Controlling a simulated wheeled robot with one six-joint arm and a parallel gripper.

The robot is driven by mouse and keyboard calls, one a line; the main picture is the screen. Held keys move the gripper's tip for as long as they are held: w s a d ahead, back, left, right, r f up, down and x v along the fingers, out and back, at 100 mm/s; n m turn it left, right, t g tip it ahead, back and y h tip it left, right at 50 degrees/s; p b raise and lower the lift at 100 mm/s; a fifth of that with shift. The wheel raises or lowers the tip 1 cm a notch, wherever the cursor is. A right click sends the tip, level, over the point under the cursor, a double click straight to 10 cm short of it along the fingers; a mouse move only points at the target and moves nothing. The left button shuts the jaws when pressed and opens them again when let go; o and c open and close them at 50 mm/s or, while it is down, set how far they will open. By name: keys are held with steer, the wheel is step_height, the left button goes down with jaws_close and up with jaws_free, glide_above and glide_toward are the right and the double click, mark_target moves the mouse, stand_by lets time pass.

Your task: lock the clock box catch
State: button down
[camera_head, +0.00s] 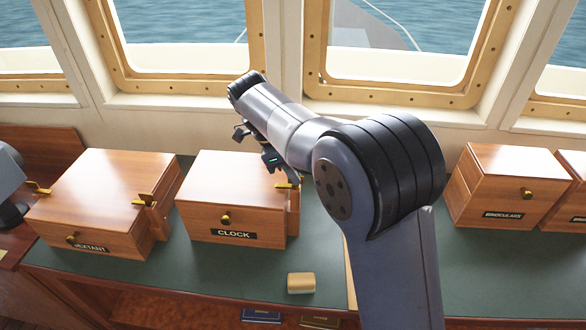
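The clock box (227,193) is a closed wooden box with a brass knob (225,219) and a black CLOCK label (233,233). It stands on the dark green counter, left of centre. A brass catch (288,185) shows at its right side, above a small wooden block (293,208). My gripper (257,146) hangs under the end of my arm, over the back right part of the box lid, behind and left of the catch in the picture. It appears apart from the catch. Its fingers are small and partly hidden, so their opening is unclear.
The sextant box (105,190) stands at left with similar brass fittings. The binoculars box (510,180) and another wooden box (572,205) stand at right. A small tan block (301,283) lies on the counter (250,268) before the clock box. Windows rise behind.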

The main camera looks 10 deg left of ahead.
mark_target(276, 184)
steer(key=shift+m, duration=0.4)
steer(key=c, duration=1.6)
jaws_free()
steer(key=v, duration=1)
steer(key=shift+r, duration=0.4)
steer(key=shift+w+a+f, duration=0.1)
steer(key=shift+x, duration=5.35)
steer(key=shift+a, duration=0.1)
